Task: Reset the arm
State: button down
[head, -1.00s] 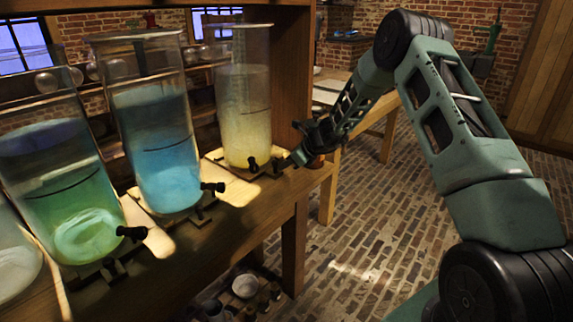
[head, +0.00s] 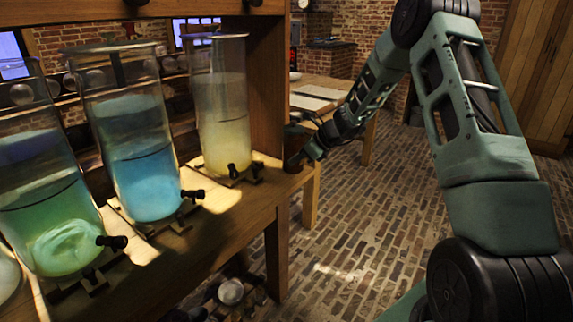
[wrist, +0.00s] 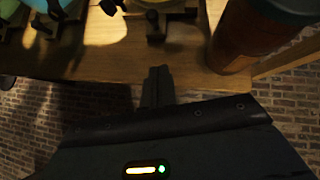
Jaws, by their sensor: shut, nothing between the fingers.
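My arm reaches down to the end of the wooden bench. My gripper (wrist: 158,74) is shut and empty in the wrist view, its fingertips together over the bench's front edge. In the head view it is small and dark near the bench's right end, right of the yellow jar (head: 222,120), so its fingers are hard to make out. A black tap (wrist: 155,20) lies just beyond the fingertips in the wrist view, apart from them.
A blue jar (head: 150,175) and a green jar (head: 55,220) stand left on the bench (head: 235,215), their taps jutting forward. A reddish-brown cylinder (wrist: 243,40) stands close right of my gripper. Brick floor (head: 360,220) is open to the right. A table (head: 330,85) stands behind.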

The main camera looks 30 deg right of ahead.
jog(key=shift+s+d+r, duration=0.15)
jog(key=shift+s+r, duration=0.05)
